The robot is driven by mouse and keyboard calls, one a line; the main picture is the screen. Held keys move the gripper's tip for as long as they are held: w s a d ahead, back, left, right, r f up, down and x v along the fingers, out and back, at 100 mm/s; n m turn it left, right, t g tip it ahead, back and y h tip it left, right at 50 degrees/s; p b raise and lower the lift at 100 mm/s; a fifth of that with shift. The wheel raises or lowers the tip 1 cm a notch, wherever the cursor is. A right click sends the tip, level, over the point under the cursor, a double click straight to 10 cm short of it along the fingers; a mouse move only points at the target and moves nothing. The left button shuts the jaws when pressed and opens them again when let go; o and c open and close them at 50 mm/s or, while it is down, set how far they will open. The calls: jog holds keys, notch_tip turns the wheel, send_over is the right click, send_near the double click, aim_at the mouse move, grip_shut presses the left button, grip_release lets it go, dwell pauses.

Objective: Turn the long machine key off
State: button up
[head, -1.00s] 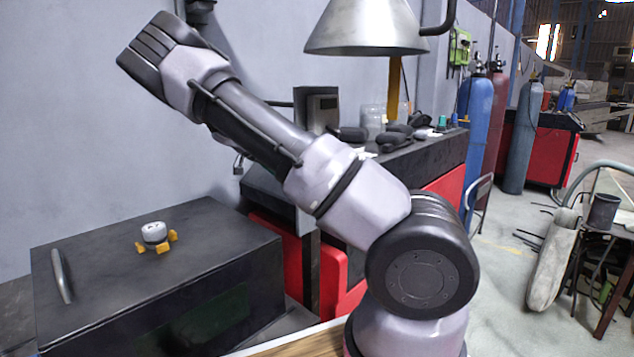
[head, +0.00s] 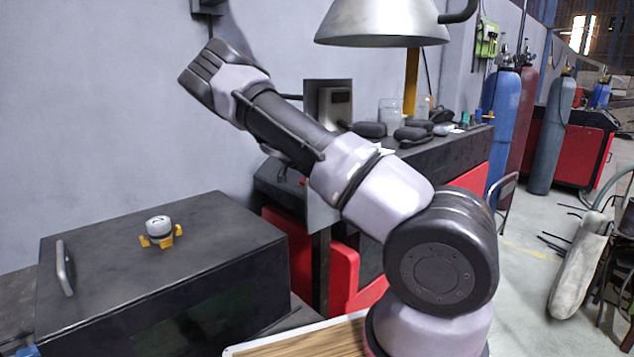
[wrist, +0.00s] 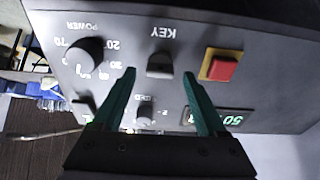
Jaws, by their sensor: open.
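In the wrist view a grey control panel (wrist: 275,40) appears upside down. Beside its KEY label is a dark grey key piece (wrist: 160,65), partly in shadow; its exact angle is hard to tell. My gripper (wrist: 159,76) has two green fingers spread apart, one on each side of the key piece in the picture. Nothing is between them that I can see as held, and contact cannot be told. In the head view my gripper and the key are not visible.
Near the key are a round POWER knob (wrist: 84,54), a red button (wrist: 221,68) on yellow, and a smaller knob (wrist: 146,114). In the head view, a black box (head: 90,290) bears a white-and-yellow item (head: 159,230). A metal lamp shade (head: 380,22) hangs above.

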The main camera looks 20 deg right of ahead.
jog(key=shift+w+d+f, duration=0.1)
jog(key=shift+d+f, duration=0.15)
jog(key=shift+f, duration=0.1)
grip_shut()
